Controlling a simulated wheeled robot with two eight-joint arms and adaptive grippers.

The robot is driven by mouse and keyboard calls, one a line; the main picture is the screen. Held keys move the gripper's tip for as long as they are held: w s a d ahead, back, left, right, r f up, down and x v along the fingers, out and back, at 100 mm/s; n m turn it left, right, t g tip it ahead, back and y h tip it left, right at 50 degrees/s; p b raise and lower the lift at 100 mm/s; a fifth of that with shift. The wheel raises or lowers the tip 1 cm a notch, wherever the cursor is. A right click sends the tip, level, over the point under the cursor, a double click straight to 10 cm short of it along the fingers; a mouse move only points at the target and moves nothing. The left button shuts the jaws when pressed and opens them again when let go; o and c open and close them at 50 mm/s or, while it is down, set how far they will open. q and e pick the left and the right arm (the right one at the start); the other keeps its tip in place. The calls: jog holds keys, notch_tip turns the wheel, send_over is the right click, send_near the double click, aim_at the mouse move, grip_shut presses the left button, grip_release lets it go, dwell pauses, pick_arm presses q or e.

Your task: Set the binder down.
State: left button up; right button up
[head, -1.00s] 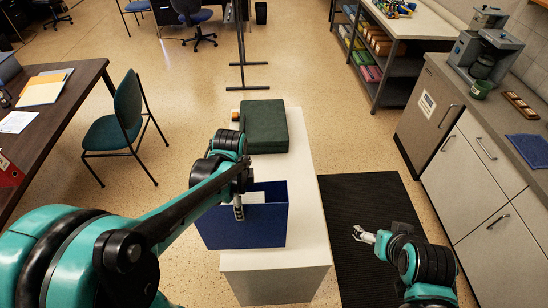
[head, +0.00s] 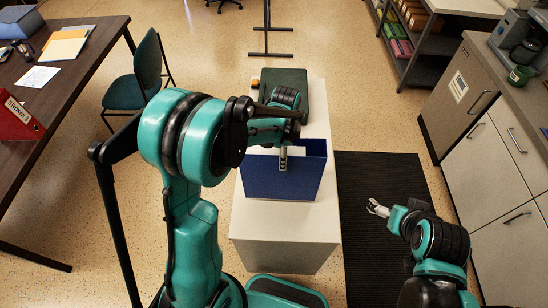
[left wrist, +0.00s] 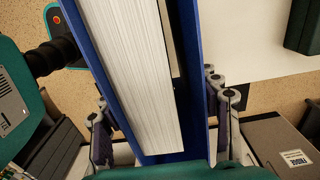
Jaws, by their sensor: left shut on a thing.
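In the left wrist view the binder's covers (left wrist: 190,60) and white pages run between the two fingers of the left gripper (left wrist: 162,115). My right gripper (head: 376,208) is empty, its fingers apart, over the dark mat.
A dark green box (head: 292,84) lies on the cabinet top behind the binder. Bare top shows in front. A dark mat (head: 375,170) and grey counters (head: 495,150) are right. A desk (head: 75,90) with a red binder (head: 18,122) and a green chair (head: 140,75) are left.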

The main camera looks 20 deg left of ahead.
aim_at(281, 172)
pick_arm(q)
jog(key=f, duration=0.4)
jog(key=shift+w+d+f, duration=0.1)
jog(key=shift+w+f, duration=0.1)
jog(key=shift+w, duration=0.05)
jog(key=shift+b, duration=0.35)
jog(key=o, duration=1.9)
jog(key=shift+f, duration=0.1)
jog(key=shift+c, duration=0.2)
